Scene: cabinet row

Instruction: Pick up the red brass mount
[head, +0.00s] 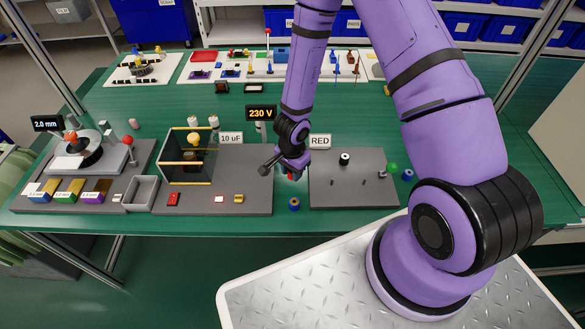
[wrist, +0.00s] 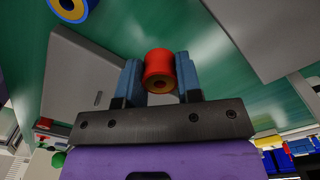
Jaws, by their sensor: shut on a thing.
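The red mount (wrist: 158,66) is a short red cylinder with a brass-coloured centre. In the wrist view it sits between the two blue fingers of my gripper (wrist: 159,78), which are shut on it. In the head view my gripper (head: 290,172) is over the gap between two grey plates, and only a bit of red shows at its tip. The head view does not clearly show whether the mount is clear of the table.
A blue mount with a yellow centre (head: 294,204) stands in front of my gripper, and another blue one (head: 408,175) stands at right. The grey plate with the RED sign (head: 350,190) lies to the right. A glass-sided box (head: 187,157) stands to the left.

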